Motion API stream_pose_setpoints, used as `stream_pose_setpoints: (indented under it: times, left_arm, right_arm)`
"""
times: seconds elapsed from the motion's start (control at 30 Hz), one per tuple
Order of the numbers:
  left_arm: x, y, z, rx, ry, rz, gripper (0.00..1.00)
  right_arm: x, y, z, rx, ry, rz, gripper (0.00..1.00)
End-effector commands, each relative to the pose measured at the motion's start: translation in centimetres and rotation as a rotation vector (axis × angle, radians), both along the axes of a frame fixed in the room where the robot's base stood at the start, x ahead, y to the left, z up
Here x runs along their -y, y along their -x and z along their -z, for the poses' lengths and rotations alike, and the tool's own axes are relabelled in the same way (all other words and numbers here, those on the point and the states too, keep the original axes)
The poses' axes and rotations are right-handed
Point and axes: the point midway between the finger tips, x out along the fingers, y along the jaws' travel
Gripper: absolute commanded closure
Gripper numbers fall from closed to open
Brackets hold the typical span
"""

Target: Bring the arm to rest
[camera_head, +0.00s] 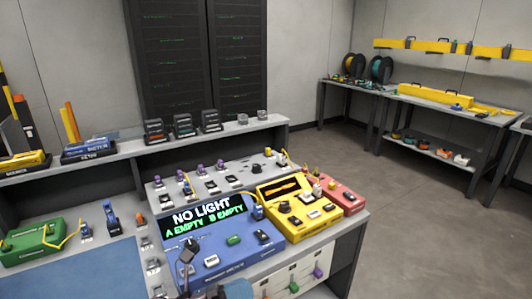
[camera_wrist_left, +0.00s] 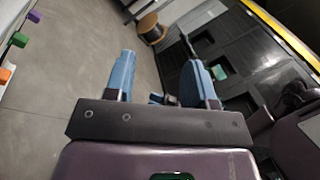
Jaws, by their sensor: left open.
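My left gripper (camera_head: 212,290) shows only in part at the bottom edge of the head view, in front of the blue tester. In the left wrist view its two blue fingers (camera_wrist_left: 158,62) stand apart with nothing held between them, over grey floor. The blue tester (camera_head: 215,240) lies on the bench, and its screen reads "NO LIGHT", "A EMPTY", "B EMPTY". My right gripper is in neither view.
A yellow device (camera_head: 298,208) and a red device (camera_head: 343,197) sit right of the tester. A green device (camera_head: 32,243) is at left by a blue mat (camera_head: 95,272). A spool (camera_wrist_left: 150,28) stands on the floor. Open floor (camera_head: 400,235) lies right of the bench.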

Motion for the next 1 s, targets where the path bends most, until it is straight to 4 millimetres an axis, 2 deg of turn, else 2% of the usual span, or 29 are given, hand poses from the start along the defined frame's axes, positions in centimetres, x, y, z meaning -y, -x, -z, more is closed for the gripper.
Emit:
stream_pose_setpoints:
  times: [0.17, 0.27, 0.47, 0.6, 0.73, 0.9, 1.0]
  left_arm:
    - [-3.9, 0.7, 1.7, -0.405, 0.322, -0.232, 0.50]
    - [-6.6, 1.4, 3.5, -0.624, 0.502, -0.360, 0.50]
    - [-12.5, 4.4, 8.3, -1.035, 0.872, -0.609, 0.50]
    - [-16.5, 8.3, 12.4, -1.308, 1.159, -0.792, 0.50]
    - [-19.5, 12.8, 15.8, -1.516, 1.418, -0.945, 0.50]
    - [-21.5, 17.5, 18.5, -1.679, 1.662, -1.077, 0.50]
    - [-22.0, 18.9, 19.2, -1.722, 1.735, -1.114, 0.50]
  right_arm:
    - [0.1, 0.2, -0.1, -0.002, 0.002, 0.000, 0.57]
    - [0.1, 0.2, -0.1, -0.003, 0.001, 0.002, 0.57]
    - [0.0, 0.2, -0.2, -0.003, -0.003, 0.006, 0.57]
    - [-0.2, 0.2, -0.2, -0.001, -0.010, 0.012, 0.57]
    - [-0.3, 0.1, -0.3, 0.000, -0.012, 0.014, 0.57]
    - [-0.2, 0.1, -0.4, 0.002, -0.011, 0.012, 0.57]
    - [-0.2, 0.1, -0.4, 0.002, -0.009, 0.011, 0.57]
